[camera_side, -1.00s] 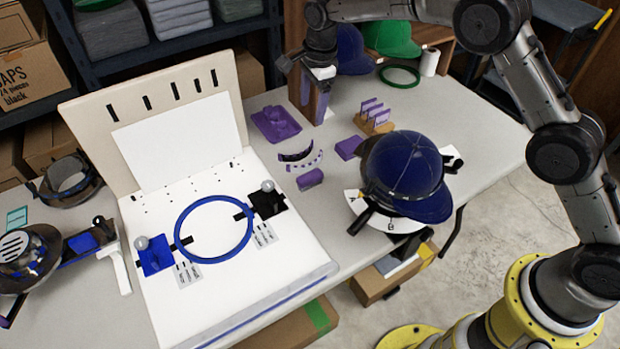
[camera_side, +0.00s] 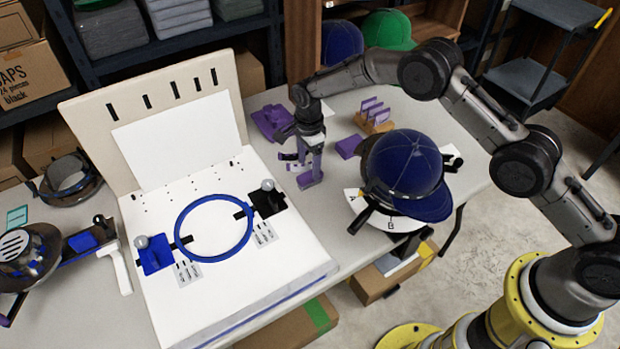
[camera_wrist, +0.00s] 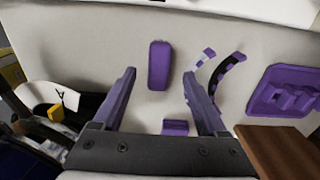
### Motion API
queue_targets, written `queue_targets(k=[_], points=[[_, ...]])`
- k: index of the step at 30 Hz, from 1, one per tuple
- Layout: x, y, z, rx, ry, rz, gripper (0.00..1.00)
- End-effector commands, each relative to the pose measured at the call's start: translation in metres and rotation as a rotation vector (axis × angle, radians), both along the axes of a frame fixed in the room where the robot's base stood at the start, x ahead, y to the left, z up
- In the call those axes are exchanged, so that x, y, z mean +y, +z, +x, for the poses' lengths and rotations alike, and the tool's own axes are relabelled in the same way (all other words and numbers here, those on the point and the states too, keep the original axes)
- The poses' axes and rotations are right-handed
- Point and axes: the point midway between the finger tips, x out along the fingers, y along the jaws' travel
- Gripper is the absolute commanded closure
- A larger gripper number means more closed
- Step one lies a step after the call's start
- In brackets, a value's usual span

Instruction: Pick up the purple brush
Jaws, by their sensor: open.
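The purple brush appears to be the small rounded purple bar (camera_wrist: 159,65) lying on the grey table; I see no bristles on it. In the side view the bar (camera_side: 310,180) lies just below my gripper (camera_side: 304,163), partly hidden by it. In the wrist view the bar shows between the two open purple-tipped fingers of my gripper (camera_wrist: 158,76), with clear space on both sides. Nothing is held. I cannot tell the exact height of the fingertips above the table.
A flat purple block (camera_side: 349,147) lies close by. Dark-and-purple curved strips (camera_wrist: 228,75) and a purple fixture (camera_wrist: 285,92) lie to the right in the wrist view. A blue cap (camera_side: 405,165) on a stand and the white board (camera_side: 225,270) flank the space.

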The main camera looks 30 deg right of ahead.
Motion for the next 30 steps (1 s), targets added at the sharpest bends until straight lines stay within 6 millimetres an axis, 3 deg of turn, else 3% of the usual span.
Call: queue_targets(k=[9,19,30], points=[[-0.003,-0.043,-0.002,0.003,0.000,0.000,0.25],[-0.003,-0.049,-0.001,0.001,0.000,0.001,0.25],[-0.003,-0.049,-0.002,0.001,0.000,0.001,0.92]])
